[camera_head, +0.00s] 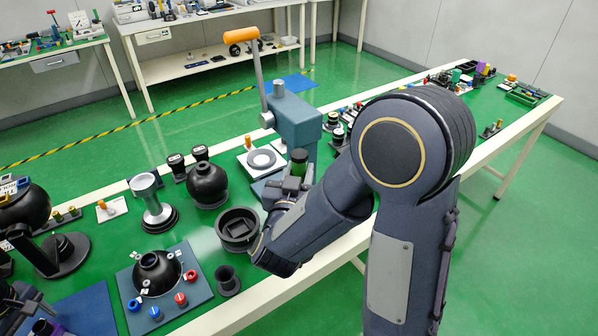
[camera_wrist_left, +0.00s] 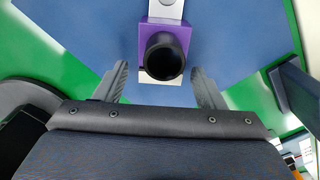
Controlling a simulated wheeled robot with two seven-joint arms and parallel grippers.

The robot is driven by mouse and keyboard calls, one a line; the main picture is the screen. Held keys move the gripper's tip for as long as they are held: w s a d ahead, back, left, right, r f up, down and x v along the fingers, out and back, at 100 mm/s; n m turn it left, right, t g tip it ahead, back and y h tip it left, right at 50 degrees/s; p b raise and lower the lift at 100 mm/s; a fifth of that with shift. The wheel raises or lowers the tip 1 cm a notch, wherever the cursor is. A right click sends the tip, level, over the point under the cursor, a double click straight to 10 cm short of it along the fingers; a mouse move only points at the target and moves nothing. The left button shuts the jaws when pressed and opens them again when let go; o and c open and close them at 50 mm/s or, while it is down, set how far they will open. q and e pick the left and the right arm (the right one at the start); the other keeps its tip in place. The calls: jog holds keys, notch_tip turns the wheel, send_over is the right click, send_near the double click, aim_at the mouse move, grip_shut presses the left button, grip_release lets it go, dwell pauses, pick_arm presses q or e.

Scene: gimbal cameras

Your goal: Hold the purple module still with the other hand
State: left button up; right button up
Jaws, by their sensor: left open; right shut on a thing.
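The purple module (camera_wrist_left: 148,38) shows in the left wrist view, above a blue mat (camera_wrist_left: 225,35). It has a black round barrel (camera_wrist_left: 163,57) facing the camera and white parts above and below. In the head view, a purple bit (camera_head: 57,328) shows at the bottom left beside my left gripper (camera_head: 30,308), mostly cut off. My right gripper (camera_head: 293,183) is shut on what looks like a dark cylinder with a green band (camera_head: 299,162), near the press.
A lever press (camera_head: 295,120) with an orange handle stands behind my right gripper. A dark round socket (camera_head: 238,229), a black sphere (camera_head: 207,186), a silver spool (camera_head: 152,202) and a blue-grey plate (camera_head: 192,303) with coloured knobs crowd the bench.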

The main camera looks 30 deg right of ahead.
pick_arm(q)
notch_tip(320, 180, up, 12)
dwell(0.4)
jog(key=shift+o, duration=0.3)
jog(key=m, duration=0.9)
jog(key=s+d+m, duration=0.1)
jog(key=m, duration=1.7)
jog(key=shift+s+d+f+m, duration=0.2)
jog(key=shift+d+m, duration=0.1)
jog(key=shift+m, duration=0.1)
jog(key=m, duration=0.4)
jog(key=shift+d, duration=0.1)
jog(key=m, duration=0.4)
jog(key=shift+s+d+f, duration=0.1)
jog(key=shift+s, duration=0.05)
notch_tip(320, 180, down, 12)
jog(key=shift+r, duration=0.1)
